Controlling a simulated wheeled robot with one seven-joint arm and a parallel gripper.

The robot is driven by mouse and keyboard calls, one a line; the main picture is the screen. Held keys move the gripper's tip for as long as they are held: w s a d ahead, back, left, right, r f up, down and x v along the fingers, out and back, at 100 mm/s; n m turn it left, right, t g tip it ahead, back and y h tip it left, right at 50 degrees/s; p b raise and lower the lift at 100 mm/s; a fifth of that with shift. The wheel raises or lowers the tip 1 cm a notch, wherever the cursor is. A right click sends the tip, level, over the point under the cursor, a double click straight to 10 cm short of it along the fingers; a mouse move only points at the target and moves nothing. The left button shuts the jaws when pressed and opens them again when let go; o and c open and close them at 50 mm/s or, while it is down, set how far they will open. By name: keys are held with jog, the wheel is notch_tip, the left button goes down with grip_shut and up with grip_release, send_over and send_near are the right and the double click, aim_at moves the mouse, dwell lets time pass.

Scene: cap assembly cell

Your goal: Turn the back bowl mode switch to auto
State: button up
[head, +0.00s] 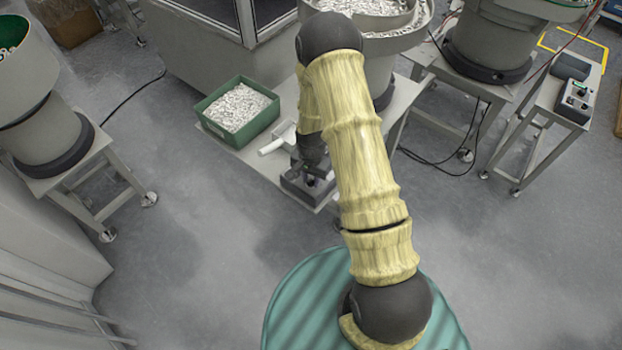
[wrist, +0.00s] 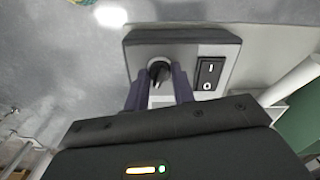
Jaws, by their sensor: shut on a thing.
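The back bowl mode switch is a small black rotary knob (wrist: 158,71) on a grey control box (wrist: 183,50), seen in the wrist view. My gripper (wrist: 159,88) has one dark finger on each side of the knob and is shut on it. The knob looks tilted off straight; its pointer and the position labels cannot be read. In the head view the control box (head: 297,190) sits at the front edge of a bench, and my gripper (head: 312,174) reaches down onto it. My wrist hides part of the box there.
A black rocker switch (wrist: 209,73) is close to the right of the knob. A green bin (head: 240,136) of white parts and a white tube (head: 274,145) are on the bench. A bowl feeder (head: 385,45) stands behind. Another control box (head: 579,100) is on a stand at right.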

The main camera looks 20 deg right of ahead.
aim_at(310, 180)
jog(key=n+b, duration=0.1)
jog(key=n, duration=0.5)
jog(key=shift+n, duration=0.3)
jog(key=n, duration=0.6)
jog(key=shift+w+a+n+b, duration=0.1)
jog(key=shift+n+b, duration=0.2)
jog(key=o, duration=1)
notch_tip(310, 180, up, 18)
jog(key=shift+f+b, duration=0.25)
jog(key=shift+b, duration=0.2)
